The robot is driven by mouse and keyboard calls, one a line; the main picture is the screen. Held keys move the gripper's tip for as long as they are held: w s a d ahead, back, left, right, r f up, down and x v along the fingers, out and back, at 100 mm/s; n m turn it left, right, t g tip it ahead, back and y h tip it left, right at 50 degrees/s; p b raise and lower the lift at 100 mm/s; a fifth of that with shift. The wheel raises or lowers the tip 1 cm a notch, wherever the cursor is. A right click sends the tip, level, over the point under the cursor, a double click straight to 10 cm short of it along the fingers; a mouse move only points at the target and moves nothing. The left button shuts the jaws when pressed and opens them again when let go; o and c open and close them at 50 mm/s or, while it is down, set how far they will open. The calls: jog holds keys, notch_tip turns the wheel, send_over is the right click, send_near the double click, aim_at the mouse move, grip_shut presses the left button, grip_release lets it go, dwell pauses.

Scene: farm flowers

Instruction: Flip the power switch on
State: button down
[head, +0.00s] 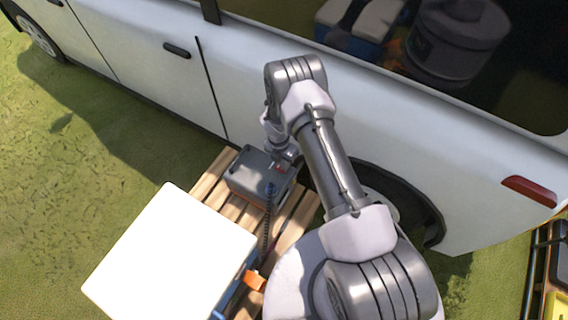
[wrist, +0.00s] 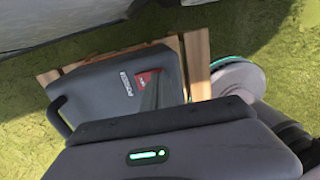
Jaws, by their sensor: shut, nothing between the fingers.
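A grey power box (head: 258,170) with a dark lid sits on a wooden pallet, beside the white vehicle. In the wrist view the box (wrist: 110,92) shows a white printed label, a red patch (wrist: 147,80) and a dark handle at its left side. I cannot make out a separate power switch or tell its position. My gripper (head: 286,160) is over the right part of the box, close to its top, shut and empty. I cannot tell whether it touches the box. My wrist housing hides the box's near part in the wrist view.
The wooden pallet (head: 212,181) lies on grass. A large white box-shaped thing (head: 165,255) stands at the near left. A dark cable (head: 267,230) runs from the power box towards an orange plug-like piece (head: 255,281). The white vehicle (head: 150,60) blocks the far side. Open grass lies to the left.

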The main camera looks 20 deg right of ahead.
jog(key=shift+s+d+f, duration=0.1)
jog(key=shift+f, duration=0.2)
jog(key=shift+r, duration=0.1)
